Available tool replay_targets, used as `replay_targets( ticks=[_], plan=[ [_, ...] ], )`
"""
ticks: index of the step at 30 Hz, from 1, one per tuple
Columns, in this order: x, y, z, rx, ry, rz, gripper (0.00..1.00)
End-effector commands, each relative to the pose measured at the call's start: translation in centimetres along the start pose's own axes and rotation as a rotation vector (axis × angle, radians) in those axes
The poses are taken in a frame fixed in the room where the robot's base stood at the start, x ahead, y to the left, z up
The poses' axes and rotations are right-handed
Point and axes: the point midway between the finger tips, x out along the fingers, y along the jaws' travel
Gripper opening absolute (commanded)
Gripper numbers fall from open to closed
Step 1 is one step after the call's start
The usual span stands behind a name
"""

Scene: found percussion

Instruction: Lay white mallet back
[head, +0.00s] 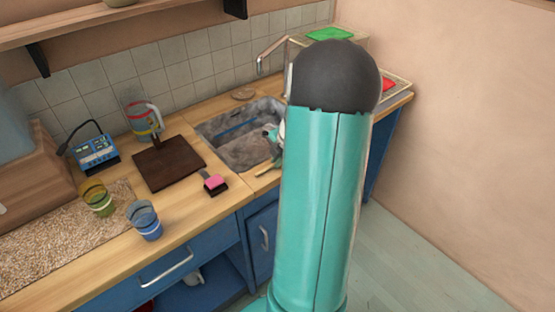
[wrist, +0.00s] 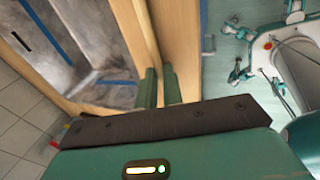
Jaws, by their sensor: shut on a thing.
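My gripper's two green fingers (wrist: 160,85) are close together with a narrow gap over the wooden counter edge beside the sink in the wrist view. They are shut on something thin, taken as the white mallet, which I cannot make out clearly. No mallet head shows plainly in either view.
The grey sink (head: 232,150) is sunk in the wooden counter. Left of it are a dark board (head: 168,166), a striped jug (head: 143,119), a pink-topped block (head: 215,184), a blue device (head: 95,153), a yellow cup (head: 97,198) and a blue cup (head: 145,220).

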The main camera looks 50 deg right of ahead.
Motion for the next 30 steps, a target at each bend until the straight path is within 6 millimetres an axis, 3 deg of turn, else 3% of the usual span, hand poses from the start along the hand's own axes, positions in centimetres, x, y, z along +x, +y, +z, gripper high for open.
replay_targets(
  ticks=[1, 2, 5, 20, 30],
  plan=[
    [0.1, -0.1, -0.1, 0.002, 0.003, -0.003, 0.00],
    [0.1, -0.2, -0.1, 0.002, 0.003, -0.003, 0.14],
    [0.1, -0.2, -0.1, 0.002, 0.003, -0.004, 0.34],
    [-0.6, -0.5, 0.0, 0.006, 0.004, -0.008, 0.34],
    [-7.4, 0.0, 0.1, 0.000, -0.004, 0.002, 0.34]
  ],
)
